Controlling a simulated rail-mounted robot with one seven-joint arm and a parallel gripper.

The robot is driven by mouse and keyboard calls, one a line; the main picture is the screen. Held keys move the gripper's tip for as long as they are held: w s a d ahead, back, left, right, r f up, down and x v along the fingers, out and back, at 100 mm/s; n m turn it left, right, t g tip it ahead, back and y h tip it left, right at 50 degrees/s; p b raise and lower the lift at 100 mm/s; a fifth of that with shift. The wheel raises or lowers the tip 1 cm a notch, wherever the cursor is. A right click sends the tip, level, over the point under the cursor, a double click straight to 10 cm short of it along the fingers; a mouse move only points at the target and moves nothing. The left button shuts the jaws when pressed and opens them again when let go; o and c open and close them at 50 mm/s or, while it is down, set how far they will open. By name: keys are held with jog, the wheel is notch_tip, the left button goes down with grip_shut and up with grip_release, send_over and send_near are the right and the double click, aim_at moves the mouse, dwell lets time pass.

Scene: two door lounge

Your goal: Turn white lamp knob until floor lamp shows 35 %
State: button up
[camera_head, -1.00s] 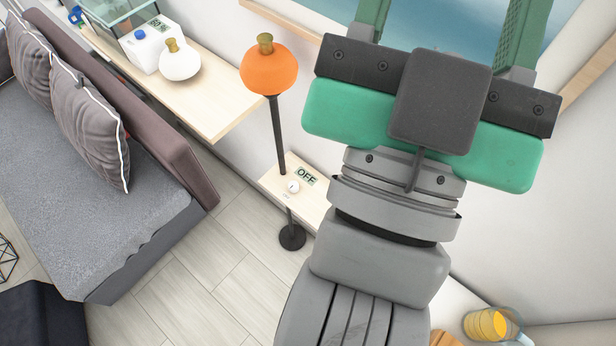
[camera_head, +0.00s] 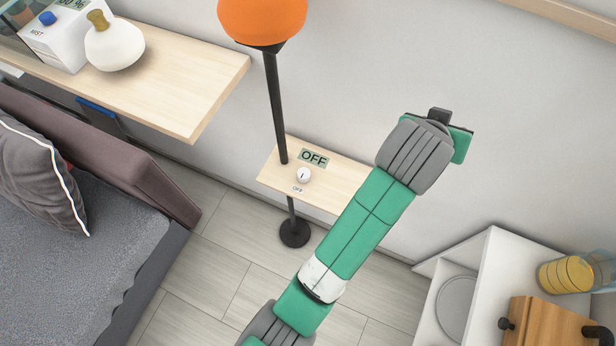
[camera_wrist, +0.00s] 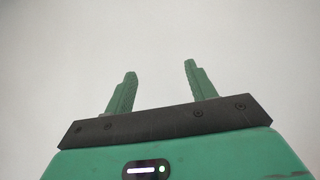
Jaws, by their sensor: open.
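The white lamp knob (camera_head: 303,175) sits on a small light wood shelf (camera_head: 343,178) in the head view. A display (camera_head: 314,158) behind the knob reads OFF. The floor lamp has an orange shade (camera_head: 262,18) on a dark pole (camera_head: 276,105) that passes the shelf's left side to a round black base (camera_head: 294,232). My gripper shows in the wrist view (camera_wrist: 160,90) with its two green fingers apart and nothing between them, facing a blank pale surface. In the head view my arm reaches up to the right of the knob, apart from it, and the fingers are hidden.
A longer wood shelf (camera_head: 200,95) at upper left holds a white vase (camera_head: 114,45) and a white box (camera_head: 62,38) with a blue knob. A sofa (camera_head: 110,255) stands at left. A white cabinet (camera_head: 490,265) with a yellow-filled glass jug (camera_head: 567,274) is at lower right.

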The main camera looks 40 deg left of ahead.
jog(key=a+f+n+g, duration=0.3)
jog(key=a+f+g, duration=0.1)
jog(key=a+f, duration=0.45)
jog(key=n+g, duration=0.6)
jog(key=g, duration=0.1)
send_over(304, 173)
jog(key=shift+h, duration=0.3)
notch_tip(304, 173, down, 15)
jog(key=shift+s+a+r+p, duration=0.1)
jog(key=shift+p, duration=0.25)
notch_tip(304, 173, down, 8)
jog(key=shift+r+b, duration=0.1)
jog(key=shift+b, duration=0.95)
jog(key=c, duration=1)
jog(key=shift+m, duration=0.3)
